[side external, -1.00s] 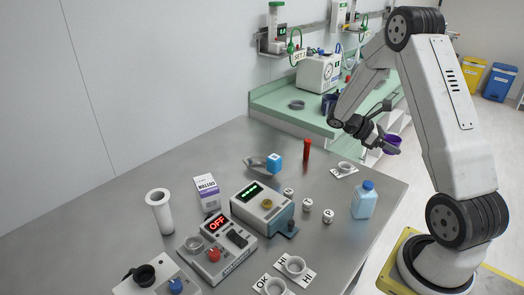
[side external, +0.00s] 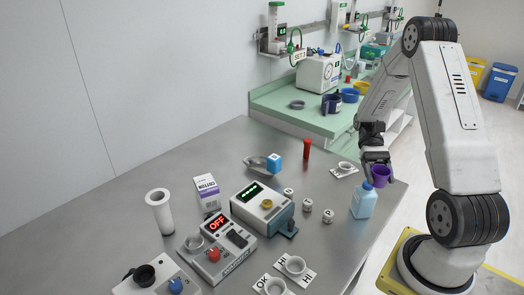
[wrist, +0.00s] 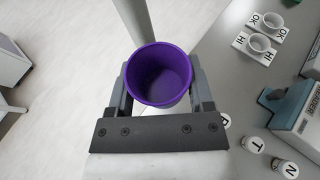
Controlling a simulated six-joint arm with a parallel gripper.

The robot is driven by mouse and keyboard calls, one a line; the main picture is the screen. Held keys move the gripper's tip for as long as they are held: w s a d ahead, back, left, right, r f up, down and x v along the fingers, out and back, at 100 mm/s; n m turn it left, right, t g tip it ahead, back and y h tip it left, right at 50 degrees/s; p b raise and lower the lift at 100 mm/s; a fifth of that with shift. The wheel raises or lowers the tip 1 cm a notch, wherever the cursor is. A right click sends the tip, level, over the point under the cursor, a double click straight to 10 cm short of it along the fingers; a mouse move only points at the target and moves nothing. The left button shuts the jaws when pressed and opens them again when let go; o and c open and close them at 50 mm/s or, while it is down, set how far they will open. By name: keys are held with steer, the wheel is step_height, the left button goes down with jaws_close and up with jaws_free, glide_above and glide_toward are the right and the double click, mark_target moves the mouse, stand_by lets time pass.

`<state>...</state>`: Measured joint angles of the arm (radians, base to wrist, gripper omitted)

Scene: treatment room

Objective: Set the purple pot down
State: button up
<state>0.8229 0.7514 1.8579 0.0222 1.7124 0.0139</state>
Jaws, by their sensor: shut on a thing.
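The purple pot (side external: 380,174) is an open, upright cup. My gripper (side external: 377,170) is shut on it and holds it by its sides near the right edge of the metal table (side external: 340,253). In the wrist view the purple pot (wrist: 158,76) sits between the two fingers, and its inside looks empty. Pale floor shows around and beyond it there, with the table to its right. In the side view it is just above and right of the blue bottle's cap.
A pale blue bottle (side external: 363,201) stands close by the pot. Lettered white jars (side external: 328,216), a device with a green display (side external: 262,208) and small rings on OK/HI cards (side external: 294,266) stand on the table. Bare metal lies at the table's front right.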

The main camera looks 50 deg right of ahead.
steer(key=w+r+m+t, duration=0.3)
steer(key=w+m+t, duration=0.2)
steer(key=m+t, duration=0.4)
steer(key=w+r+m+t, duration=0.4)
steer(key=w+m+t, duration=0.2)
steer(key=m+t, duration=0.25)
step_height(320, 180, down, 11)
steer(key=shift+a+f+t, duration=0.2)
steer(key=shift+a+t, duration=0.1)
steer(key=shift+t, duration=0.15)
steer(key=shift+n, duration=0.25)
steer(key=w+d+f, duration=0.1)
steer(key=w+f, duration=0.1)
steer(key=w, duration=0.1)
steer(key=w+d+f, duration=0.2)
steer(key=w+f, duration=0.1)
steer(key=w, duration=0.1)
steer(key=w+d+f, duration=0.2)
steer(key=w+f, duration=0.1)
steer(key=w, duration=0.1)
steer(key=shift+w+d+f, duration=0.15)
steer(key=shift+f, duration=0.05)
steer(key=shift+w+d+f, duration=0.2)
steer(key=shift+w+f, duration=0.15)
steer(key=shift+f, duration=0.1)
